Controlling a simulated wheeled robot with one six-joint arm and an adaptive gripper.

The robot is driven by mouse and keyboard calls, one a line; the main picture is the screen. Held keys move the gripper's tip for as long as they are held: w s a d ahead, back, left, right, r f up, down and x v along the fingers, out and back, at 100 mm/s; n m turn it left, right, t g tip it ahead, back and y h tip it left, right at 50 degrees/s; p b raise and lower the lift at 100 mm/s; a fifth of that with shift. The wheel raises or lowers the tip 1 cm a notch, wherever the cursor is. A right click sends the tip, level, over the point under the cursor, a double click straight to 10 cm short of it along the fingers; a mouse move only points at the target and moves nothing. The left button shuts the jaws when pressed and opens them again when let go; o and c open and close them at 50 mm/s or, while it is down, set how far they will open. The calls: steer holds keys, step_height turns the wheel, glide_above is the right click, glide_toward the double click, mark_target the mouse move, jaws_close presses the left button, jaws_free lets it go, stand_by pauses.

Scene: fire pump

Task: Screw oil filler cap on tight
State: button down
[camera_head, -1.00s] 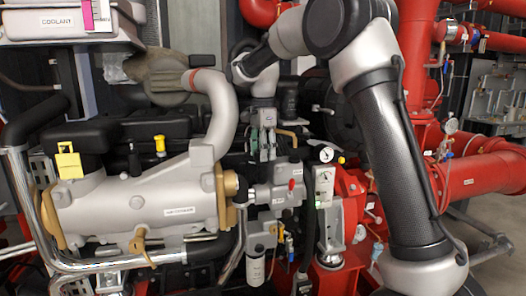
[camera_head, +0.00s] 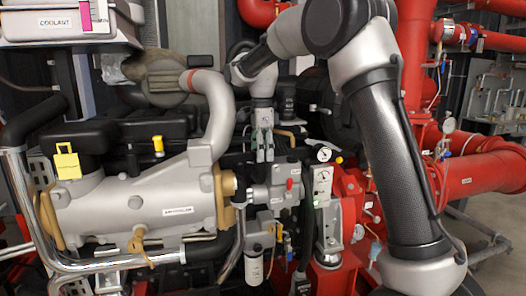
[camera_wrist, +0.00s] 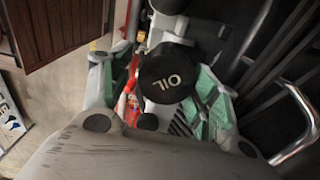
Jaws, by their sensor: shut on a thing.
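The black round oil filler cap (camera_wrist: 168,76), marked OIL, shows in the wrist view between the two green-padded fingers of my gripper. My gripper is shut on the cap. In the head view my gripper (camera_head: 264,150) points straight down behind the silver cooler, with its fingers close together. The cap cannot be made out there. The filler opening and threads under the cap are hidden, so how far it is seated cannot be seen.
The silver charge-air cooler (camera_head: 145,205) with its curved pipe (camera_head: 217,115) stands left of my gripper. A grey valve block (camera_head: 275,195) and a gauge (camera_head: 324,155) are close below and right. Red pipes (camera_head: 485,172) fill the right side.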

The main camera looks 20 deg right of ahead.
steer(key=m, duration=0.4)
steer(key=shift+w+r, duration=0.15)
steer(key=shift+r, duration=0.1)
steer(key=m, duration=0.3)
steer(key=shift+a, duration=0.1)
steer(key=shift+m, duration=0.4)
steer(key=shift+a+m, duration=0.15)
steer(key=shift+m, duration=1.25)
